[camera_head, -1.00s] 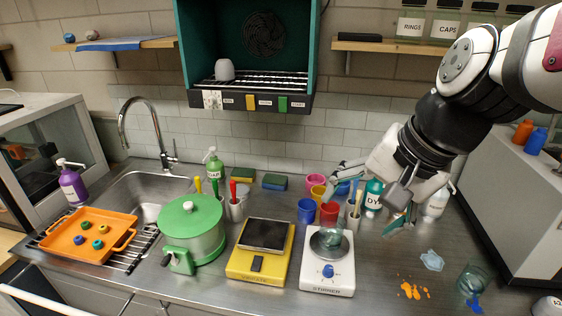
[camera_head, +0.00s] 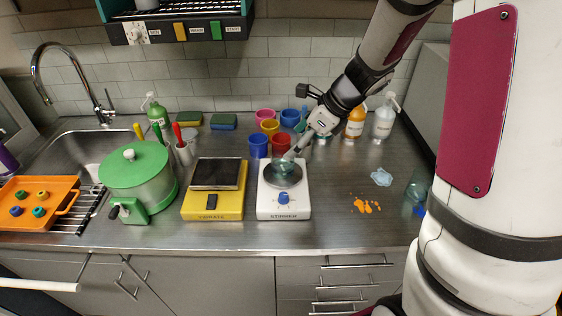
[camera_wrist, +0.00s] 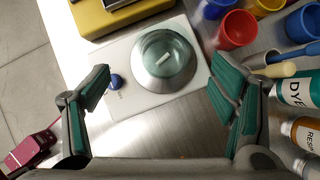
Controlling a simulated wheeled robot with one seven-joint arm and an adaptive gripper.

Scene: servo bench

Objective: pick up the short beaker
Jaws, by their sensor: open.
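A clear glass beaker (camera_head: 284,168) stands on the plate of the white stirrer (camera_head: 284,203). In the wrist view I look down into this beaker (camera_wrist: 165,58), and a small white bar shows inside it. A second clear beaker (camera_head: 418,187) is at the right of the bench, partly hidden by my arm. I cannot tell which of the two is the short one. My gripper (camera_head: 290,154) is just above the stirrer. In the wrist view its green-padded fingers (camera_wrist: 163,92) are wide apart and empty, on either side of the stirrer's near part.
The yellow scale (camera_head: 213,204) is left of the stirrer. Red (camera_head: 281,143) and blue (camera_head: 258,146) cups stand close behind it. A dye bottle (camera_wrist: 297,90) and an amber bottle (camera_head: 354,124) are to the right. Orange spill (camera_head: 366,205) lies on the bench, right of the stirrer.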

